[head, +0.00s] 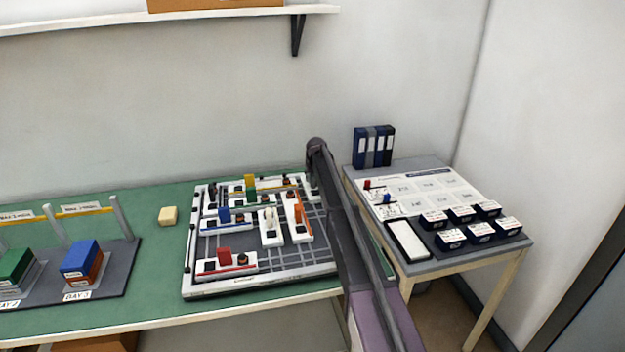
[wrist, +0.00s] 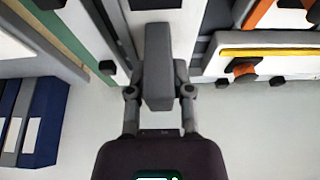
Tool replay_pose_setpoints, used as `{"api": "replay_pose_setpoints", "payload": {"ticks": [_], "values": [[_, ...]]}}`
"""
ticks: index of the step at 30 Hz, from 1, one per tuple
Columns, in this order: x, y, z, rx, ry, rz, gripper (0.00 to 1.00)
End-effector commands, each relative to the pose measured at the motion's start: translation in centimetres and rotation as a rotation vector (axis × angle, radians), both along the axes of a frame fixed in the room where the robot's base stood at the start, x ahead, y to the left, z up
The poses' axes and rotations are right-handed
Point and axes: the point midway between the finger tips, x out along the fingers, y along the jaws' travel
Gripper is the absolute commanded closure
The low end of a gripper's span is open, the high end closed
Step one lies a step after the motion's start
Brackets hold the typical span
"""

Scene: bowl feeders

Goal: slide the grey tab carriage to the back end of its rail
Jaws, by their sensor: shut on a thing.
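The grey tab (wrist: 158,65) of the carriage stands upright in the middle of the wrist view. My gripper (wrist: 159,92) is shut on it, with one finger on each side. A white rail base (wrist: 152,17) shows beyond the tab at the top of that view. The tab hides part of this base, so I cannot tell exactly where the carriage sits along its rail. In the head view my arm reaches to the back right of the board (head: 265,282) and hides the tab and gripper.
An orange tab (head: 298,212) and a yellow tab (head: 250,183) stand on rails left of my arm. Red, blue and white tabs stand on other rails. Blue binders (head: 374,147) stand on the side table at right. The wall is close behind the board.

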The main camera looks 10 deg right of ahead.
Motion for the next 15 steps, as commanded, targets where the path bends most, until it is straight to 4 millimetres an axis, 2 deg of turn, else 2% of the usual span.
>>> {"api": "replay_pose_setpoints", "payload": {"ticks": [1,2,4,5,15], "values": [[0.62,0.19,0.13,0.002,-0.013,0.000,1.00],[0.63,0.19,0.13,0.003,-0.013,0.001,0.63],[0.59,0.17,0.13,0.002,-0.011,0.000,0.42],[0.58,0.14,0.12,0.002,-0.011,0.000,0.37],[0.35,0.05,0.09,0.001,-0.008,0.000,0.37]]}}
